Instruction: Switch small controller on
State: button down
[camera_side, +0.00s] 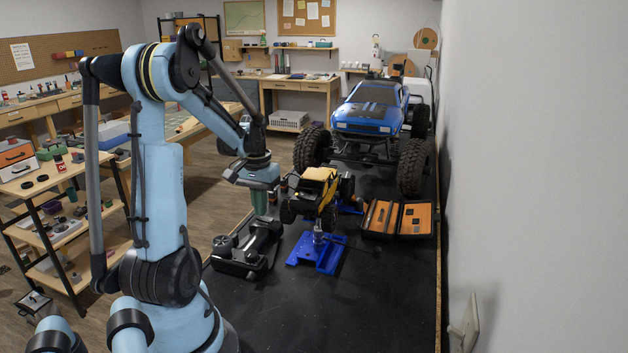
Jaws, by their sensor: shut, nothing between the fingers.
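A black device that looks like the small controller (243,252) lies on the dark bench top, with a round wheel-like part at its left end. Its switch is too small to make out. My gripper (268,218) points down at the controller's upper right end, close above or beside it; I cannot tell whether they touch. The gripper looks shut and holds nothing. A small yellow and black crawler (318,190) sits on a blue stand (318,252) to the right of the gripper.
An open black case with orange lining (398,218) lies right of the crawler. A large blue truck (370,110) stands behind. A wall runs along the right edge. The front of the dark bench top (340,310) is clear. Shelves with tools (60,215) stand left.

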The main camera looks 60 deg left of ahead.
jog(key=shift+f, duration=0.45)
dwell(0.3)
jog(key=shift+r, duration=3.5)
